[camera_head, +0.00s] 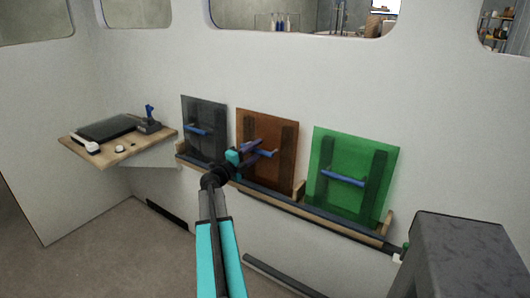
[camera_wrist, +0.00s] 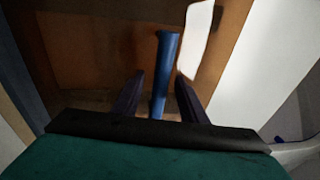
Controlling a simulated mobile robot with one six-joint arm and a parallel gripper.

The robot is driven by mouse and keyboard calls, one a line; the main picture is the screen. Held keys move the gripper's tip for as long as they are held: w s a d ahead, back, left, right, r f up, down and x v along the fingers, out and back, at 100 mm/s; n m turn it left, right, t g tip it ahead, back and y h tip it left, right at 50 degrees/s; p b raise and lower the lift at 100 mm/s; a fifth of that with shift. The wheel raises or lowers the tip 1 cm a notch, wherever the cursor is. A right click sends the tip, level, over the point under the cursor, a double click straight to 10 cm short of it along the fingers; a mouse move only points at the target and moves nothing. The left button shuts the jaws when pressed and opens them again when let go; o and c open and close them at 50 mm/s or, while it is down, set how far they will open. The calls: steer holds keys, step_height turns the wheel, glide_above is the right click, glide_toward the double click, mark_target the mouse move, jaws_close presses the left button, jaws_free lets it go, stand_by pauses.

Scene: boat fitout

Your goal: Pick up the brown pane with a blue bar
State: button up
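The brown pane (camera_head: 270,121) stands upright against the wall, between a dark grey pane and a green pane. Its blue bar (camera_head: 266,153) runs across the middle of its front, partly hidden by my gripper (camera_head: 255,147). In the wrist view the pane (camera_wrist: 95,45) fills much of the picture, and the blue bar (camera_wrist: 164,75) lies between the two dark fingers of my gripper (camera_wrist: 160,90). The fingers are open, with a gap showing on each side of the bar.
The dark grey pane (camera_head: 204,118) and green pane (camera_head: 352,150) stand close on either side, each with a blue bar. A wooden rack (camera_head: 300,187) runs under them. A corner shelf (camera_head: 150,141) at left holds several items. A dark grey block (camera_head: 465,250) is at lower right.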

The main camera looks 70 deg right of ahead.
jaws_close()
stand_by(1.0)
steer(key=shift+r, duration=0.1)
stand_by(0.3)
